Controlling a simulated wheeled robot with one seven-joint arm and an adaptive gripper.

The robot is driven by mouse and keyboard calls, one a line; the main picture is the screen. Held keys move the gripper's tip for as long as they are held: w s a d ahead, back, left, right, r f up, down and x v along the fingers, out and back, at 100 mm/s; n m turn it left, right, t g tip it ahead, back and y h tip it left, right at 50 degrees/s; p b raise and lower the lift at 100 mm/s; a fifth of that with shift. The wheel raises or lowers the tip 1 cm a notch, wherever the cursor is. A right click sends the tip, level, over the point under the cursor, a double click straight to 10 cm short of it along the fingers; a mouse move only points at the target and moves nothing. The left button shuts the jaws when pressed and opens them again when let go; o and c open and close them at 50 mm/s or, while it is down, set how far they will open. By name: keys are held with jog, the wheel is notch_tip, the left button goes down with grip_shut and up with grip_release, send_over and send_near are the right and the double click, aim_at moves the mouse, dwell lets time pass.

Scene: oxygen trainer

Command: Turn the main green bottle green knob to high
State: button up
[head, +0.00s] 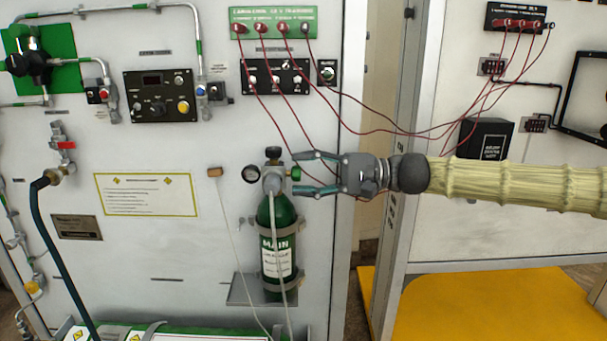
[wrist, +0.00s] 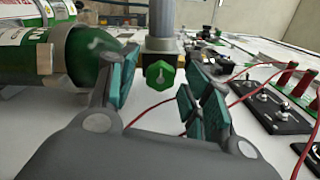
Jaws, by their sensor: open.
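The main green bottle (head: 279,248) stands upright on a small bracket on the white panel, with a white "MAIN" label. Its valve head carries a round gauge (head: 251,174), a black top knob (head: 273,153) and a green knob (head: 296,174) on the right side. My gripper (head: 300,173) comes in from the right, with its fingers open above and below the green knob. In the wrist view the green knob (wrist: 159,75) with a pale pointer mark sits between and slightly beyond the open fingers (wrist: 152,88). The bottle (wrist: 85,55) is beside the left finger. Contact with the knob is not visible.
Red cables (head: 345,125) hang from the green terminal board (head: 274,22) and pass close to my gripper. A control box (head: 160,97) and a yellow-bordered sign (head: 146,194) are on the panel at left. A metal frame post (head: 395,200) stands behind my gripper.

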jog(key=d, duration=1.2)
